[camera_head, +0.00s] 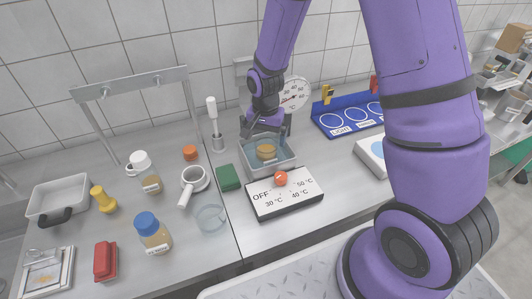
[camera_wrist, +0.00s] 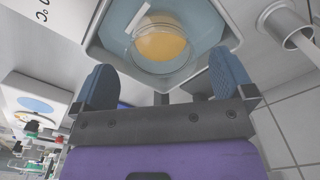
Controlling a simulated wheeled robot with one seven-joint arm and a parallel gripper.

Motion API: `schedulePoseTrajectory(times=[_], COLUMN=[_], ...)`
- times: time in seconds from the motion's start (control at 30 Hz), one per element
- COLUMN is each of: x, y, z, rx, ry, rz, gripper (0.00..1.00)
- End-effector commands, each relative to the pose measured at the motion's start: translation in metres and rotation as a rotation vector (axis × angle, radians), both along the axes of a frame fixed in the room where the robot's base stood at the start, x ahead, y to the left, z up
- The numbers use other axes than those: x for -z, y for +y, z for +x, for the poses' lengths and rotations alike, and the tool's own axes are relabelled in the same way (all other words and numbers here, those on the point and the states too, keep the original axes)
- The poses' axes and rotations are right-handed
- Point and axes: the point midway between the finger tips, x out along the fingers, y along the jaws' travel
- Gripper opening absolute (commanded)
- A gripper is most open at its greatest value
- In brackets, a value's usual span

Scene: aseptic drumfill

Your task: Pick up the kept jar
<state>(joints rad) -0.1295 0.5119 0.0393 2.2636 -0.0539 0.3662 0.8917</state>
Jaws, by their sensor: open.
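A round jar with amber contents (camera_head: 266,152) sits in a blue-grey water bath (camera_head: 284,165) at the middle of the bench. In the wrist view the jar (camera_wrist: 163,42) shows at the top, inside the bath's pale rim (camera_wrist: 100,28); a white strip lies by its edge. My gripper (camera_head: 265,126) is over the back part of the bath, pointing down. In the wrist view my gripper (camera_wrist: 165,78) is open, its two blue pads wide apart with nothing between them. The jar lies ahead of the pads; contact is not visible. Which jar is the kept one is not marked.
A temperature panel (camera_head: 285,194) with an orange knob (camera_head: 281,178) stands in front of the bath. A green block (camera_head: 228,178) is close on its left. A blue-capped jar (camera_head: 153,232) and another amber jar (camera_head: 151,184) stand further left. A dial (camera_head: 295,93) stands behind.

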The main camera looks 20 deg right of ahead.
Motion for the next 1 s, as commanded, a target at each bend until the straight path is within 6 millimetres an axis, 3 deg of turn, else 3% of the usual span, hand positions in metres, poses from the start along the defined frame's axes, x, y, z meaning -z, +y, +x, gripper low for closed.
schedulePoseTrajectory(times=[0.4, 0.7, 0.73, 0.93, 1.0], x=[0.046, 0.05, 0.05, 0.05, 0.05], y=[-0.002, -0.002, -0.002, -0.002, -0.002], z=[0.001, 0.002, 0.002, 0.002, 0.002], rx=[-0.001, 0.0, 0.0, 0.0, 0.0], ry=[0.002, 0.001, 0.001, 0.001, 0.0], rz=[-0.001, 0.0, 0.0, 0.0, 0.0], gripper=[1.0, 1.0, 0.98, 0.52, 0.47])
